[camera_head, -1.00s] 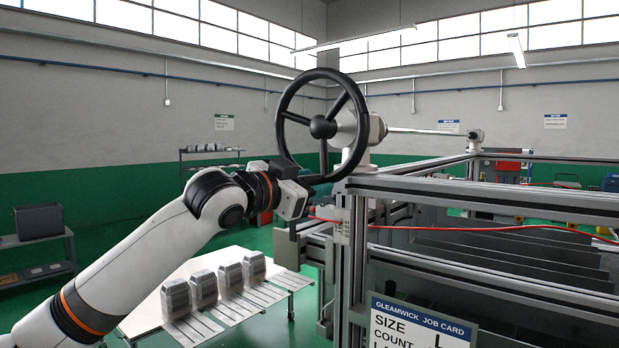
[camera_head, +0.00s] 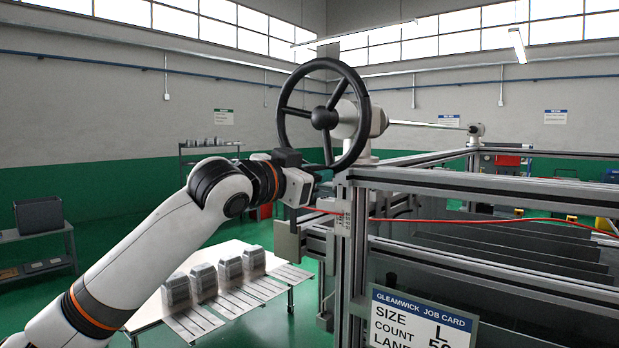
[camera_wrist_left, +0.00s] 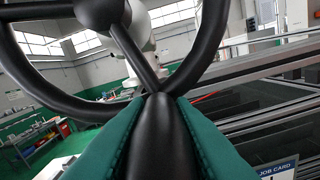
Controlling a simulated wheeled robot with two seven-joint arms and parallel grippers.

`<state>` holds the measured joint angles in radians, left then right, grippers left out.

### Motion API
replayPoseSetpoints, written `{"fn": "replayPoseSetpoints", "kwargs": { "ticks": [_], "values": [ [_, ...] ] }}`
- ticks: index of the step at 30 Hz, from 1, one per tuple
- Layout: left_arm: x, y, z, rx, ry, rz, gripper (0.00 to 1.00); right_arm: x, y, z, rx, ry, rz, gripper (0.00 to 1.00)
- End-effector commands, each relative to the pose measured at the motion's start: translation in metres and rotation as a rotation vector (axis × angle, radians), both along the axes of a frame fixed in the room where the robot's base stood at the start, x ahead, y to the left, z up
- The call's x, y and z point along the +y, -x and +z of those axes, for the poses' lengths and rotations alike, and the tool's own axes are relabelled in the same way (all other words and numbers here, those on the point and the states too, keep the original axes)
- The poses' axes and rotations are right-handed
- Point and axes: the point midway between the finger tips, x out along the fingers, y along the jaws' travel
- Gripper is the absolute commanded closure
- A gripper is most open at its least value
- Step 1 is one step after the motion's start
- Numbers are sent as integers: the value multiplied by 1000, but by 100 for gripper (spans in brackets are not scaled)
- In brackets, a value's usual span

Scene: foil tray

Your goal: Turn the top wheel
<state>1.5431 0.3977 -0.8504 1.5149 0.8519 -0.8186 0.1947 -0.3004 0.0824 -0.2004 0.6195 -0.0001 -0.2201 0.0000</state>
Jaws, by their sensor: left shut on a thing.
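The top wheel is a black handwheel (camera_head: 367,112) with a round hub and three spokes, standing upright on a white housing (camera_head: 372,122) at the corner of the machine frame. My left gripper (camera_head: 322,166) is at the wheel's lower rim. In the left wrist view its green fingers (camera_wrist_left: 160,112) are shut around a black part of the wheel (camera_wrist_left: 158,140), where a spoke meets the rim. The hub (camera_wrist_left: 100,12) shows above, at the upper left. In the head view my gripper body partly hides the grip. My right gripper is out of view.
The metal machine frame (camera_head: 480,185) fills the right side, with a red cable (camera_head: 450,222) across it. A job card (camera_head: 422,318) hangs in front. A white table (camera_head: 262,302) with several grey blocks stands below my arm. A shelf with a bin (camera_head: 40,218) is far left.

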Motion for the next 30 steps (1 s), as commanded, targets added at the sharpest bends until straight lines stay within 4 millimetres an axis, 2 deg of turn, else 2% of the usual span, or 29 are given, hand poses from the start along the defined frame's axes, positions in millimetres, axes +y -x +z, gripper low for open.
{"fn": "replayPoseSetpoints", "kwargs": {
  "ticks": [15,30],
  "values": [
    [-26,21,22,207,304,-4,100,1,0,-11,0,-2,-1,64],
    [-33,26,32,284,414,0,100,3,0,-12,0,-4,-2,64]
  ]
}}
